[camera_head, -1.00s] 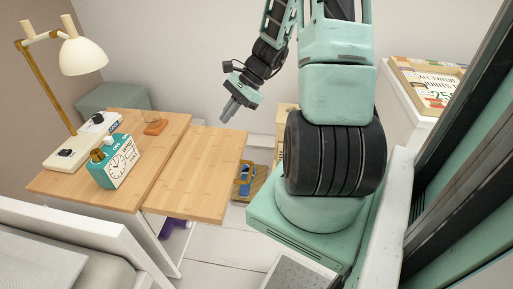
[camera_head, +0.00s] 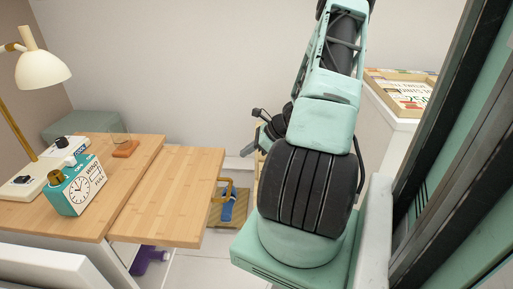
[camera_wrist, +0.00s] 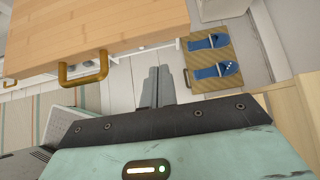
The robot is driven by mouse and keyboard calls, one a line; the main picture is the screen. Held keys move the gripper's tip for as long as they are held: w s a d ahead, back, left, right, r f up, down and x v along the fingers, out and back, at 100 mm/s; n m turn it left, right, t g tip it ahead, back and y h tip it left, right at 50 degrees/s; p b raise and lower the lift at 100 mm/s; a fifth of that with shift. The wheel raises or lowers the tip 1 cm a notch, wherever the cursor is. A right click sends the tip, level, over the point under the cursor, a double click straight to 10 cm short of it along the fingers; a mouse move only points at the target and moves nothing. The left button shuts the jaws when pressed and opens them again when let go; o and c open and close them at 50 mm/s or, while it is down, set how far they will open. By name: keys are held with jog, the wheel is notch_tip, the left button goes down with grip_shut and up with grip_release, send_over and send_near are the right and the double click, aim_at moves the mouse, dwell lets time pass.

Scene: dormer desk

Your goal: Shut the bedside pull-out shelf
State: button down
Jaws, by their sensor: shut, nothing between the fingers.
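The pull-out shelf (camera_head: 172,198) is a light wooden board, extended to the right from the bedside table (camera_head: 75,222). In the wrist view the board (camera_wrist: 95,28) fills the upper left, with a tan loop handle (camera_wrist: 84,80) on its near edge. My gripper (camera_head: 246,150) is beyond the shelf's right edge in the head view, partly hidden behind my arm. In the wrist view my gripper's fingers (camera_wrist: 157,82) are together and empty, to the right of the handle and apart from it. No contact with the shelf shows.
A teal clock box (camera_head: 80,190), a white lamp (camera_head: 42,70) and an orange-brown block (camera_head: 125,149) stand on the table. Blue sandals (camera_wrist: 212,70) lie on a mat (camera_wrist: 222,92) on the floor to the right. A purple item (camera_head: 148,258) lies under the shelf.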

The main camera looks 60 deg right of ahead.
aim_at(168, 154)
jog(key=shift+w+a+f+b, duration=0.25)
jog(key=shift+w+a, duration=0.1)
jog(key=shift+w, duration=0.55)
jog(key=shift+w+a+f+b, duration=0.1)
jog(key=shift+w+a+f, duration=0.25)
jog(key=shift+w, duration=0.5)
jog(key=shift+w+a+f+b, duration=0.2)
jog(key=shift+w+a, duration=0.2)
jog(key=shift+w, duration=0.5)
jog(key=shift+w, duration=0.15)
jog(key=w+a+b, duration=0.1)
jog(key=w+a, duration=0.1)
jog(key=w, duration=0.4)
jog(key=w+a+b, duration=0.1)
jog(key=w+a, duration=0.2)
jog(key=w, duration=0.4)
jog(key=w+a+b, duration=0.1)
jog(key=w+a, duration=0.2)
jog(key=w, duration=0.3)
jog(key=shift+w+a, duration=0.1)
jog(key=shift+w, duration=0.15)
